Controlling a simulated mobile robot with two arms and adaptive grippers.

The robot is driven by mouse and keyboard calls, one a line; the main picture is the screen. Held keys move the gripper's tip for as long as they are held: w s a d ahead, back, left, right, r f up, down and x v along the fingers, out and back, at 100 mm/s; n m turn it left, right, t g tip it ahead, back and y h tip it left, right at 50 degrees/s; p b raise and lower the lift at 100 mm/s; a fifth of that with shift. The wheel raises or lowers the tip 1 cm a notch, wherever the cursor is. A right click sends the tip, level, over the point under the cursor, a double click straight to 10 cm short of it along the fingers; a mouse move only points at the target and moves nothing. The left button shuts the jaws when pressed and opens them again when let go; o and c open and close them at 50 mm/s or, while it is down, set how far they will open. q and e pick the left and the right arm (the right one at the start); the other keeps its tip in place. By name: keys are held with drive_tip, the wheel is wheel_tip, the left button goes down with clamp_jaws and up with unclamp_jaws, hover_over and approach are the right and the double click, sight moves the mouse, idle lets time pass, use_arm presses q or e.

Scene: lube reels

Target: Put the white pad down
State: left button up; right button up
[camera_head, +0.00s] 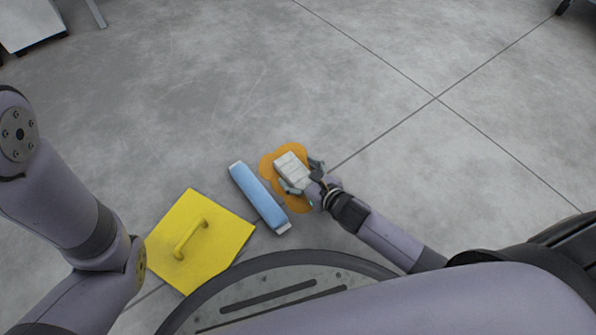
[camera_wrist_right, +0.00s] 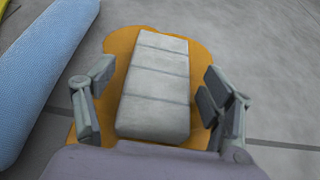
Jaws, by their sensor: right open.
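The white pad (camera_head: 292,169) is a pale block with grooves across it, lying on an orange patch (camera_head: 269,169) on the floor. In the right wrist view the pad (camera_wrist_right: 158,85) lies lengthwise between the fingers, with the orange patch (camera_wrist_right: 122,42) around it. My right gripper (camera_head: 303,175) is open around the pad's near end; its fingers (camera_wrist_right: 152,95) stand apart from the pad on both sides. My left arm is at the left of the head view, and its gripper is not in view.
A blue roll-like bar (camera_head: 258,197) with white ends lies just left of the orange patch. A yellow square plate (camera_head: 213,245) with a handle lies farther left. A pale cabinet-like object (camera_head: 30,22) stands at the top left.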

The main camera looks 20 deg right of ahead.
drive_tip(key=p+v, duration=0.5)
drive_tip(key=v, duration=0.5)
drive_tip(key=shift+w+r+p, duration=0.1)
drive_tip(key=shift+p, duration=0.2)
drive_tip(key=shift+v, duration=0.8)
